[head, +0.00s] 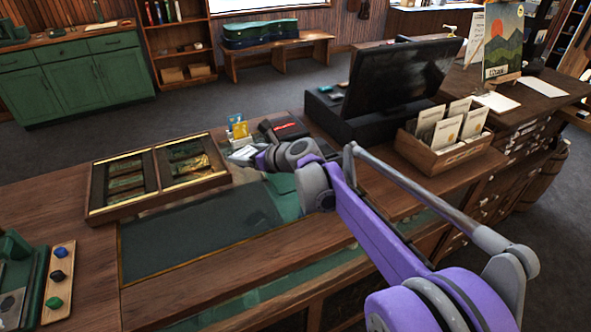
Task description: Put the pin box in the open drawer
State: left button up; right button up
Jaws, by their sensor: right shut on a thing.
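My right gripper (246,154) reaches in from the right over the counter and points left. It is shut on a small pale thing (242,153) at its fingertips, which looks like the pin box. The gripper and wrist hide part of it. The held thing is beside the right end of the wooden display case, close to the counter top. No open drawer shows clearly. A green surface (285,269) shows below the counter's front edge, and I cannot tell whether it is a drawer lining or the display inside. My left gripper is not in view.
A wooden display case (100,211) lies left of the gripper. A yellow item (239,129) and a black device (285,129) stand behind it. A monitor (398,77) and card box (437,158) stand right. The dark glass panel (195,237) is clear.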

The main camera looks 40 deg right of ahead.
send_over(250, 190)
notch_tip(250, 190, down, 7)
jog(key=shift+f+b, duration=0.1)
jog(key=shift+b, duration=0.2)
jog(key=shift+f, duration=2.2)
jog(key=shift+f+b, duration=0.1)
jog(key=shift+b, duration=0.2)
jog(key=o, duration=1.3)
jog(key=shift+c, duration=0.2)
